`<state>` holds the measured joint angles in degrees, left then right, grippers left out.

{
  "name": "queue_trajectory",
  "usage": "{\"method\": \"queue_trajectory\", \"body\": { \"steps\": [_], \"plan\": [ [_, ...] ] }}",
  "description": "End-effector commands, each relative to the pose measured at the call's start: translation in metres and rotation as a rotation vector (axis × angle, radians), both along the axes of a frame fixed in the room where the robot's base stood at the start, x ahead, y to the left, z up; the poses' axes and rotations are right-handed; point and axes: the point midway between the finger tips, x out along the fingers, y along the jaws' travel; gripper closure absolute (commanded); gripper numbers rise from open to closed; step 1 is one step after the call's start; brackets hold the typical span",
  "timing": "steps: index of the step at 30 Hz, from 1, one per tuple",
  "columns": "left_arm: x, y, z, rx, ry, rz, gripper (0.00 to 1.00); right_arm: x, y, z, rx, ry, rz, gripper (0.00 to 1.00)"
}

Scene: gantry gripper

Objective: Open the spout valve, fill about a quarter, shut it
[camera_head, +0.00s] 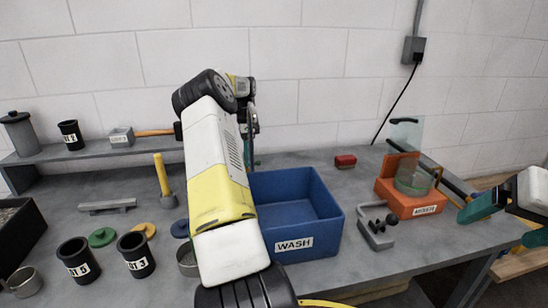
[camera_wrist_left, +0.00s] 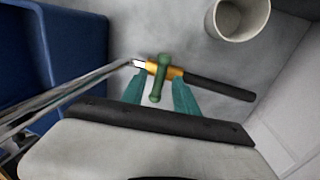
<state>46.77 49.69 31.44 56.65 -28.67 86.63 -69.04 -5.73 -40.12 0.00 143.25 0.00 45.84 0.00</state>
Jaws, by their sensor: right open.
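In the left wrist view a valve with a green lever handle (camera_wrist_left: 158,84) sits on a brass body (camera_wrist_left: 152,67). A black pipe (camera_wrist_left: 220,88) runs right from it. My left gripper (camera_wrist_left: 160,88) is open, with its teal fingers on either side of the lever and a gap showing at the left finger. In the head view my own left arm hides the valve and most of this gripper. A pale cup (camera_wrist_left: 238,18) stands beyond the valve; whether it is under the spout I cannot tell. My right gripper (camera_head: 505,222) is open and empty at the right edge.
The blue WASH bin (camera_head: 325,205) is beside my left arm. An orange labelled stand (camera_head: 408,204) holds a clear vessel (camera_head: 412,180). A grey clamp (camera_head: 375,230) and a red block (camera_head: 345,161) lie nearby. Black cups (camera_head: 78,260) stand at front left. A shelf (camera_head: 85,150) runs along the back.

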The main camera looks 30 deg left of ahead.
Motion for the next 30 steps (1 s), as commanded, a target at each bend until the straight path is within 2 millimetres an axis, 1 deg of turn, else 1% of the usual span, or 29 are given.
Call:
{"method": "queue_trajectory", "body": {
  "steps": [1,4,12,14,15,18,30],
  "plan": [
    [-0.0012,-0.0006,-0.0051,-0.001,0.001,0.000,0.64,0.0000,0.0000,0.0000,0.000,0.000,0.000,0.14],
    [-0.0018,-0.0015,-0.0102,-0.001,0.000,0.000,0.64,0.0001,0.0000,-0.0001,0.000,0.000,0.000,0.14],
    [-0.0016,-0.0019,-0.0118,-0.001,-0.001,0.000,0.64,0.0001,0.0000,-0.0001,0.000,0.000,0.000,0.14],
    [-0.0016,-0.0019,-0.0118,-0.001,-0.001,0.000,0.74,0.0001,0.0000,-0.0001,0.000,0.000,0.000,0.14],
    [-0.0016,-0.0019,-0.0117,-0.001,-0.001,0.000,0.82,0.0001,0.0000,-0.0001,0.000,0.000,0.000,0.14],
    [-0.0016,-0.0019,-0.0117,-0.001,-0.001,0.000,1.00,0.0001,0.0000,-0.0001,0.000,0.000,0.000,0.14],
    [-0.0021,-0.0015,-0.0113,0.001,0.000,0.029,1.00,0.0001,0.0000,-0.0001,0.000,0.000,0.000,0.14]
  ]
}}
